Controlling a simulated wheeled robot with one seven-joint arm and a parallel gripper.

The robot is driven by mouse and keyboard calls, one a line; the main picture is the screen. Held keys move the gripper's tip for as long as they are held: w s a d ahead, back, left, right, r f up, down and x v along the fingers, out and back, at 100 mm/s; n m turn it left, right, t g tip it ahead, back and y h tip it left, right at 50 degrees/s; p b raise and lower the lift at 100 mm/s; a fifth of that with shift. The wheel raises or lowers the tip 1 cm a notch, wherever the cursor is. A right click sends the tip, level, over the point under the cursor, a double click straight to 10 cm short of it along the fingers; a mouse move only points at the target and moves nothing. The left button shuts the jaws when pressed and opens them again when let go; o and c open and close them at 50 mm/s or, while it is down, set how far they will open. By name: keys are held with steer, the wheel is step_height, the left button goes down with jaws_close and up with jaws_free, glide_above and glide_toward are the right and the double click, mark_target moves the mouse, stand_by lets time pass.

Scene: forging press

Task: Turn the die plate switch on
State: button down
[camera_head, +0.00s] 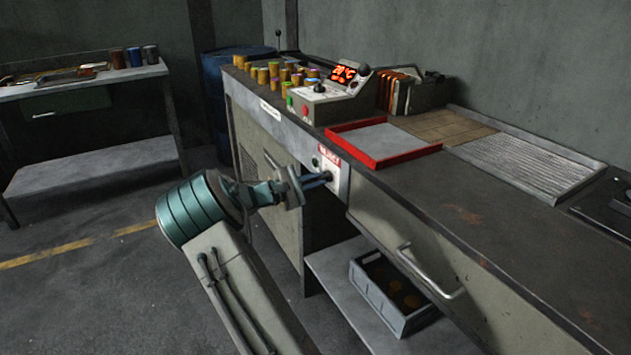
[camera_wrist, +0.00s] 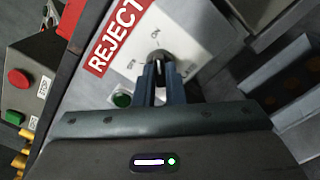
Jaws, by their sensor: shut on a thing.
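The switch is a black rotary knob (camera_wrist: 158,58) with a light pointer mark, on a pale plate (camera_wrist: 195,40) on the bench's front face. The plate also shows in the head view (camera_head: 342,186). My gripper (camera_head: 326,178) reaches the plate from the left. In the wrist view its two blue-grey fingers (camera_wrist: 159,73) are shut on the knob, one on each side. They hide part of the knob. A dark green round lamp or button (camera_wrist: 122,99) sits beside the fingers.
A red REJECT label (camera_wrist: 115,38) is above the plate, below a red-rimmed tray (camera_head: 385,143). A control box (camera_head: 322,103) with red and green buttons stands on the bench. A drawer handle (camera_head: 428,272) juts out at right. A grey crate (camera_head: 393,295) sits on the lower shelf.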

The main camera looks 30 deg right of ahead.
steer(key=c, duration=1.5)
jaws_free()
steer(key=a+p, duration=0.2)
steer(key=a, duration=1.2)
steer(key=shift+w, duration=0.45)
steer(key=shift+d, duration=0.1)
steer(key=s+r+m+g+y+p, duration=0.1)
steer(key=s+r+m+y+p, duration=0.1)
steer(key=s+r+y+p, duration=0.3)
steer(key=s+r+m+y+p, duration=0.2)
steer(key=s+r+y+p, duration=0.1)
steer(key=s, duration=0.5)
steer(key=s+a+r+m+t+y+p, duration=0.2)
steer(key=s+a+r+y+p, duration=0.3)
steer(key=s, duration=0.5)
steer(key=s+a+r+m+t+y+p, duration=0.2)
steer(key=s+a+r+y+p, duration=0.3)
steer(key=s+a+r+p, duration=0.3)
step_height(320, 180, up, 3)
steer(key=shift+s+a+t, duration=0.4)
steer(key=shift+s+a, duration=0.5)
steer(key=shift+a, duration=0.05)
